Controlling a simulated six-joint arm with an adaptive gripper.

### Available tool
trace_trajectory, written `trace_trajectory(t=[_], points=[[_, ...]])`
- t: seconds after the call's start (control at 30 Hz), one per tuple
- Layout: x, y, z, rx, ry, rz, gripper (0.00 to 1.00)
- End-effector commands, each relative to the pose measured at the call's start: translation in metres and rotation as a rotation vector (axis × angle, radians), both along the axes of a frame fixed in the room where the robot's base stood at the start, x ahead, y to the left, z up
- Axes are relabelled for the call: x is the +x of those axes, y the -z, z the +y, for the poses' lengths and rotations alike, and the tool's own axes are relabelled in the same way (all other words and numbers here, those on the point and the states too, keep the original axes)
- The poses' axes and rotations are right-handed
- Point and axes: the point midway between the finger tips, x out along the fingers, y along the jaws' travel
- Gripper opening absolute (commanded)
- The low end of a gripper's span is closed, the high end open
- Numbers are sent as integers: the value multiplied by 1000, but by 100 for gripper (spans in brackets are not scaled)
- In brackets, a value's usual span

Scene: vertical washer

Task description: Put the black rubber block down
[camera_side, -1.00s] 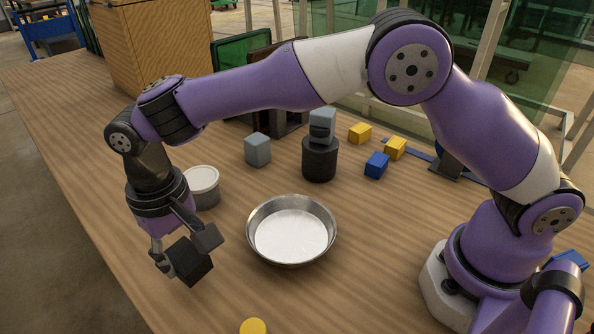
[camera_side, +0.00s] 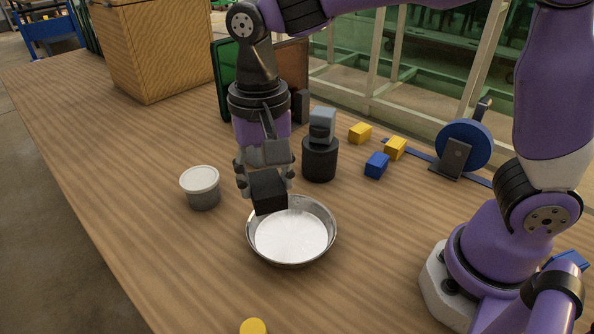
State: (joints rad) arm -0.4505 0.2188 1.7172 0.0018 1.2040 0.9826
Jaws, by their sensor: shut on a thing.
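The black rubber block (camera_side: 269,192) is a dark cube held in my gripper (camera_side: 265,172). My gripper points down and its fingers are shut on the block. The block appears in front of the back left rim of a round metal pan (camera_side: 330,240) with a white inside. I cannot tell from this view how high the block is above the pan or the table.
A grey tub with a white lid (camera_side: 200,185) stands left of the pan. A black cylinder (camera_side: 320,162) with a grey block (camera_side: 322,122) on top stands behind it. Blue (camera_side: 377,165) and yellow blocks (camera_side: 360,133) lie right.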

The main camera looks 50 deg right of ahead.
Motion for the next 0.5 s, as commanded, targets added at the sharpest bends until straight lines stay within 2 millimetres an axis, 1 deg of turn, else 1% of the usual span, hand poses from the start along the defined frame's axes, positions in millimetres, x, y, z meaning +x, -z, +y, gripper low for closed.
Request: trace_trajectory(t=[0.03, 0.07, 0.1, 0.17, 0.2, 0.3, 0.33, 0.4, 0.5], points=[[0, -2, -34, 1, 126, -3, 11], [-2, -3, -52, 1, 200, -4, 11], [-7, -3, -76, 2, 296, -4, 11], [-17, -2, -108, 1, 437, -5, 11], [-25, -1, -127, 2, 526, -5, 11], [-48, 2, -164, 1, 724, -6, 11], [-55, 3, -172, 1, 773, -7, 11], [-69, 6, -187, 1, 874, -6, 11], [-84, 9, -200, 0, 974, -6, 11]])
